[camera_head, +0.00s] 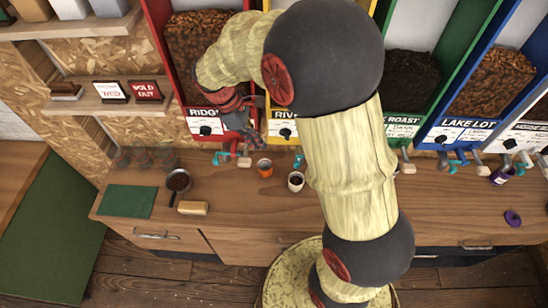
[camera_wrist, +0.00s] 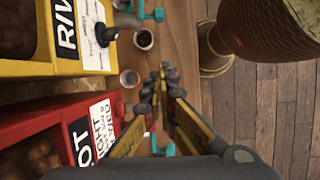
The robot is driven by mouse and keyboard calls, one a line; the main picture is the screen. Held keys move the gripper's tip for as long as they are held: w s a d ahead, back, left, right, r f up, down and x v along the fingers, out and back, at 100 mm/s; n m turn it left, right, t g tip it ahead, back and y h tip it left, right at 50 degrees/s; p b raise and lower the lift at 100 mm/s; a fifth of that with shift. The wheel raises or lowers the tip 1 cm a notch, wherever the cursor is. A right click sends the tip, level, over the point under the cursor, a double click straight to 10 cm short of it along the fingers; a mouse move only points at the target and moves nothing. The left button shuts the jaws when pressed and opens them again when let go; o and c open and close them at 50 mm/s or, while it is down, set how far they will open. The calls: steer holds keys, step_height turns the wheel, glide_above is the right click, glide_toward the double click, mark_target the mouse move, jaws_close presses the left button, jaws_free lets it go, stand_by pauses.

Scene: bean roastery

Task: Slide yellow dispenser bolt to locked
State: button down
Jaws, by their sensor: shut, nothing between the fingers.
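The yellow dispenser (camera_head: 283,115) with the "RIVE" label stands against the wall in the head view, and my arm hides much of it. Its black bolt knob (camera_head: 285,132) shows on the white label plate. In the wrist view, the yellow dispenser (camera_wrist: 30,68) is at upper left, turned sideways. Its dark bolt knob (camera_wrist: 105,35) sticks out from the plate. I cannot tell from the label which end is locked. My gripper (camera_wrist: 164,72) is shut and empty, apart from the bolt. In the head view, my gripper (camera_head: 250,136) is in front of the red dispenser's right edge.
A red dispenser (camera_head: 168,55) stands left of the yellow one, green (camera_head: 436,95) and blue (camera_head: 488,45) ones to the right.

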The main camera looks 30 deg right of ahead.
steer(key=shift+s+d+n, duration=0.1)
steer(key=shift+s+n, duration=0.05)
steer(key=shift+n, duration=0.15)
steer(key=shift+d, duration=0.1)
steer(key=s+d+f+p, duration=0.1)
steer(key=s+d+f, duration=0.3)
steer(key=f, duration=0.5)
steer(key=shift+s+d+p, duration=0.15)
steer(key=shift+d+p, duration=0.2)
steer(key=shift+d, duration=0.8)
steer(key=shift+f, duration=0.1)
